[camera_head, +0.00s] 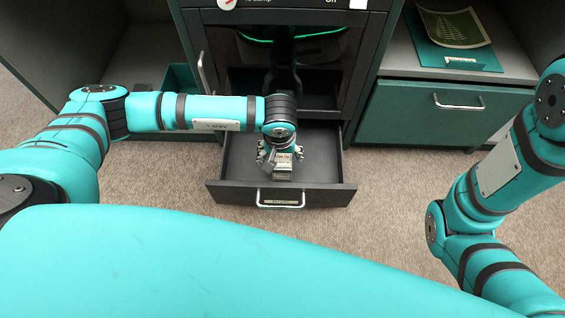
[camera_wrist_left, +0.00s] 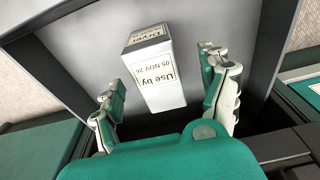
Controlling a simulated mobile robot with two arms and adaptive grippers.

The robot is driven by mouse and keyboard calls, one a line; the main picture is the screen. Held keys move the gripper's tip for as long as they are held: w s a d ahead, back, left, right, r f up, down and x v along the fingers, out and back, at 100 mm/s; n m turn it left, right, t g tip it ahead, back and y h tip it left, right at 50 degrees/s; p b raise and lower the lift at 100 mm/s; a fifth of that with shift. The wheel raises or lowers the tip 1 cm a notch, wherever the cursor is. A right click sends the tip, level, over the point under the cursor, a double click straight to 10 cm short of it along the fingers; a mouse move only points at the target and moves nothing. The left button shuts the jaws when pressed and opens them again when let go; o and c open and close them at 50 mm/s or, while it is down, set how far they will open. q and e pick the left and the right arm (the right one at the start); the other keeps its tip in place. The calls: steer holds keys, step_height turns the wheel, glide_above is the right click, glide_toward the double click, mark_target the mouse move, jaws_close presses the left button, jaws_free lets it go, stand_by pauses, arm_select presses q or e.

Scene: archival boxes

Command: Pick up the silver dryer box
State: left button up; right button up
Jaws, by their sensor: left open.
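The silver dryer box (camera_wrist_left: 158,84) is a small pale block with white labels reading "Dryer" and "Use by 05 NOV 26" in the left wrist view. It is in the open drawer (camera_head: 232,184) in the head view, where the box (camera_head: 284,175) is partly hidden by my gripper. My left gripper (camera_head: 280,158) reaches down into the drawer at the box. In the left wrist view its fingers (camera_wrist_left: 160,78) are spread open on either side of the box, with gaps visible. My right gripper is out of view; only its arm shows.
The dark cabinet (camera_head: 197,45) stands above the drawer, with a glass-fronted chamber. A green drawer with a handle (camera_head: 458,103) is at the right, below a shelf holding a green folder (camera_head: 445,52). A green box (camera_head: 180,82) is at the left. Carpet lies in front.

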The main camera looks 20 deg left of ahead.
arm_select(q)
steer(key=shift+w+f+b, duration=0.3)
steer(key=shift+f+b, duration=0.55)
steer(key=shift+w+f+b, duration=0.3)
steer(key=shift+f+b, duration=0.5)
steer(key=shift+f, duration=0.1)
steer(key=shift+w+f+b, duration=0.3)
steer(key=shift+f+b, duration=0.55)
steer(key=shift+r, duration=0.1)
steer(key=c, duration=1.5)
steer(key=shift+r, duration=0.15)
